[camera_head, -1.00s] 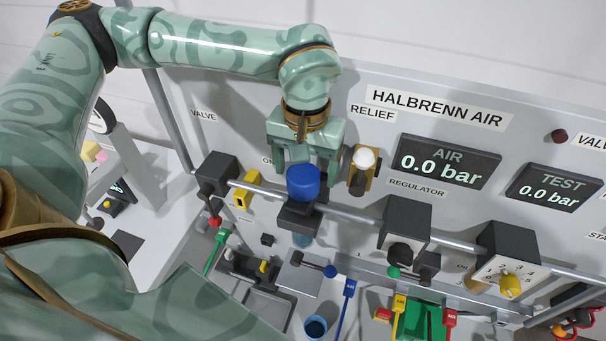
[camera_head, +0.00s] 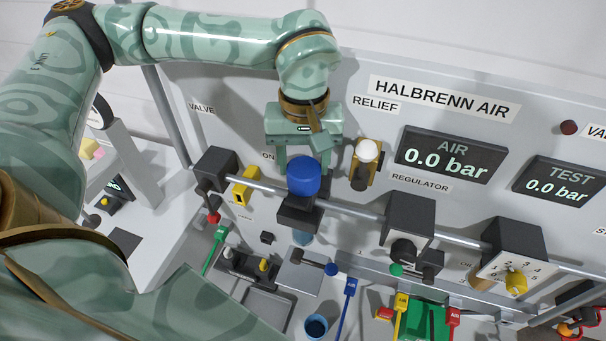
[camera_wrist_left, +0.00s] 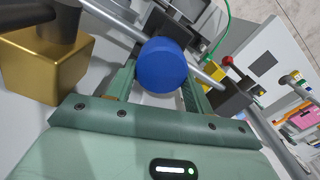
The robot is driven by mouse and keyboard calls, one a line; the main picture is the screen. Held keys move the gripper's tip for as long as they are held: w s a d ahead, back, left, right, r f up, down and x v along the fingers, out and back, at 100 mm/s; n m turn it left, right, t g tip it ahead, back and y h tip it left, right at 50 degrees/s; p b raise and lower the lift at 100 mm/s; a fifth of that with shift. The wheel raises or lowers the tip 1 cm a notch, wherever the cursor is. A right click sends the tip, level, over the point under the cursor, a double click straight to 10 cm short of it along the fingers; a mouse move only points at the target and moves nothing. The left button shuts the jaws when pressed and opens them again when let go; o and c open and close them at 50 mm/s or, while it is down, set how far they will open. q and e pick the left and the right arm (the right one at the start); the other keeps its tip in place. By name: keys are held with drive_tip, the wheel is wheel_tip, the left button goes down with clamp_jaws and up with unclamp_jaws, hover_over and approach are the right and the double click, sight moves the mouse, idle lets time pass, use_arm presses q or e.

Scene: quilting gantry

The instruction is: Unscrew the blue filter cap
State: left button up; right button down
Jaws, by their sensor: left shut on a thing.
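The blue filter cap (camera_head: 303,176) sits on top of the black filter body (camera_head: 300,215) on the horizontal pipe, with a clear bluish bowl (camera_head: 302,238) below. My left gripper (camera_head: 303,165) reaches in from above and behind, with its fingers on either side of the cap. In the left wrist view the blue cap (camera_wrist_left: 162,64) lies between the two green fingers (camera_wrist_left: 160,85), which are shut on it. The far sides of the fingertips are partly hidden by the cap. My right gripper is not seen in any view.
A yellow block (camera_head: 245,186) and black valve (camera_head: 214,172) sit left on the pipe. The regulator (camera_head: 407,220) is farther right. The AIR display (camera_head: 450,163) reads 0.0 bar.

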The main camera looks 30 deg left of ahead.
use_arm(q)
drive_tip(key=shift+f+n+b, duration=0.1)
drive_tip(key=shift+n+b, duration=0.5)
drive_tip(key=shift+n, duration=0.7)
drive_tip(key=shift+c, duration=0.4)
drive_tip(key=shift+s+r+n, duration=0.15)
drive_tip(key=shift+r+n, duration=0.05)
drive_tip(key=shift+n, duration=0.4)
clamp_jaws()
drive_tip(key=shift+b, duration=0.35)
drive_tip(key=shift+d+n+b, duration=0.1)
drive_tip(key=shift+n+b, duration=0.2)
drive_tip(key=shift+n, duration=0.3)
drive_tip(key=shift+s+d+n+b, duration=0.15)
drive_tip(key=shift+n+b, duration=0.25)
drive_tip(key=shift+n, duration=0.5)
drive_tip(key=shift+d+r+n, duration=0.1)
drive_tip(key=shift+r+n, duration=0.1)
drive_tip(key=shift+n, duration=0.2)
